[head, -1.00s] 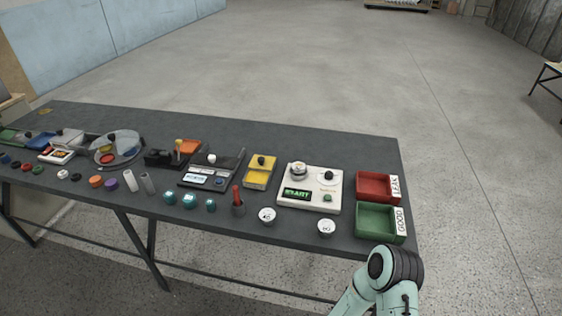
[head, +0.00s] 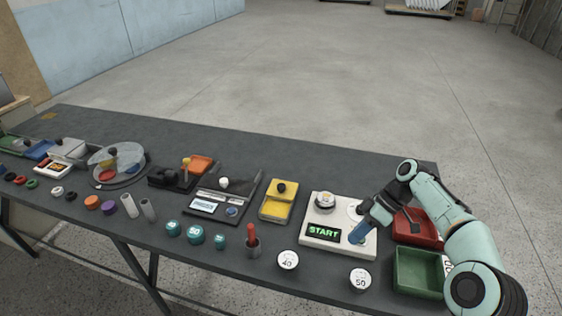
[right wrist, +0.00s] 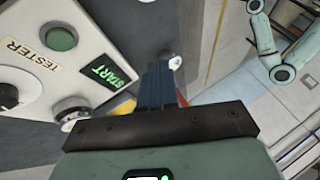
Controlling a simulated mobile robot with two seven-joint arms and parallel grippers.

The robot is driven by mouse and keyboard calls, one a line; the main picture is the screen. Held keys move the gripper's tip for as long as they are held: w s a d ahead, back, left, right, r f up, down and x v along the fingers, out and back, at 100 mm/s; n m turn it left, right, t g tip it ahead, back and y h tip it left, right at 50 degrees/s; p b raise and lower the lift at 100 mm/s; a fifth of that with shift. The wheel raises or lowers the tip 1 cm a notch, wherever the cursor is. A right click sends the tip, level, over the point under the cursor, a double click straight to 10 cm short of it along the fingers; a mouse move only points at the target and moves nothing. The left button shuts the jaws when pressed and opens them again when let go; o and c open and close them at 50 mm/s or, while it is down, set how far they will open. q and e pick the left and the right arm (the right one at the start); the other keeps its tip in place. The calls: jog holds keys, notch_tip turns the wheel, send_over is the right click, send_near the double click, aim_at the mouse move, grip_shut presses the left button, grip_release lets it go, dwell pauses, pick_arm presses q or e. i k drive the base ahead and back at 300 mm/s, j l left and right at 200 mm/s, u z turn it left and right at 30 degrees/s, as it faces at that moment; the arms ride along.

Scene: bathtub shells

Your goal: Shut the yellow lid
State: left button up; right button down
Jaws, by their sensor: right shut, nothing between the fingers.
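The yellow lid (head: 284,188), with a black knob on it, stands raised at the back of a small yellow box (head: 277,212) in the head view. The front part of the box shows uncovered. My right gripper (head: 357,237) has blue fingers pointing down over the right part of the white tester, to the right of the yellow box and apart from it. In the right wrist view its fingers (right wrist: 160,70) are together and empty. I cannot clearly make out the lid in the wrist view. My left gripper is not in view.
The white tester (head: 313,246) with a START display stands between the yellow box and my right gripper. A red bin (head: 420,240) and a green bin (head: 418,268) are at the right. White weights (head: 288,260) and a red-handled tool (head: 252,238) stand in front. The table behind is clear.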

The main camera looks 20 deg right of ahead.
aim_at(280, 189)
jog(key=i, duration=1.2)
